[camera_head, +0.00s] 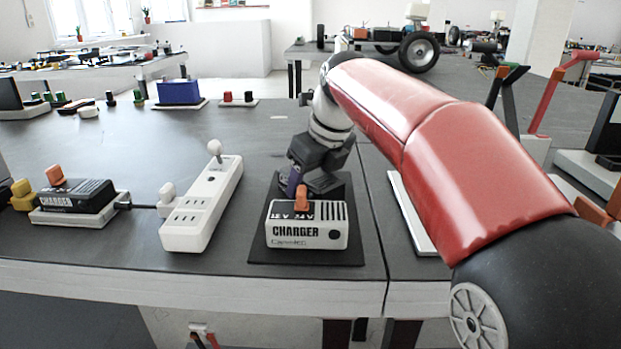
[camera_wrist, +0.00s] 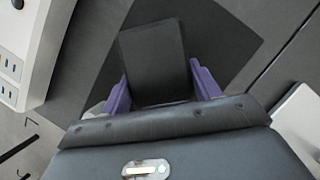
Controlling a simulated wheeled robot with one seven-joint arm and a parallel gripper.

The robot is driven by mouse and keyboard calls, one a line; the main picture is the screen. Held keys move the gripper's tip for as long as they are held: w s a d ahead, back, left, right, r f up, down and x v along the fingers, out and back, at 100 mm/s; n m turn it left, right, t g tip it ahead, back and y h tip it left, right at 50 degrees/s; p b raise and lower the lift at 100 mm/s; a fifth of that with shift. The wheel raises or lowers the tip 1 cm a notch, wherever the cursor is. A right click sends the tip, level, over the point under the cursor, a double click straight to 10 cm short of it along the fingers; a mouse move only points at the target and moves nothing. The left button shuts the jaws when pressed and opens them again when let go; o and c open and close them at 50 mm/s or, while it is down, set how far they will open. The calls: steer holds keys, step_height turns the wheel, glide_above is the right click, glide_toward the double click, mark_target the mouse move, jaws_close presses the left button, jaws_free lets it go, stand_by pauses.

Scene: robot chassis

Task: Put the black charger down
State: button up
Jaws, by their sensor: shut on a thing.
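My gripper (camera_wrist: 161,88), with purple fingers, is shut on a black box-shaped thing (camera_wrist: 153,52), taken as the black charger. No label shows on it. It is low over a flat black mat (camera_wrist: 215,20); I cannot tell whether it touches. In the head view my gripper (camera_head: 300,180) points down just behind a white charger (camera_head: 306,234) with an orange top piece, and the held thing is mostly hidden. The white charger stands on the near part of the black mat (camera_head: 262,256). Another black charger (camera_head: 75,197) with an orange piece sits at the left on a white base.
A white power strip (camera_head: 203,205) lies left of the mat, with a white plug (camera_head: 168,195) beside it. A white tray (camera_head: 412,212) lies to the right, beyond the table seam. A blue box (camera_head: 179,92) stands farther back. The table left of centre behind the strip is fairly clear.

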steer(key=shift+f, duration=0.1)
steer(key=o, duration=1.3)
steer(key=shift+c, duration=0.2)
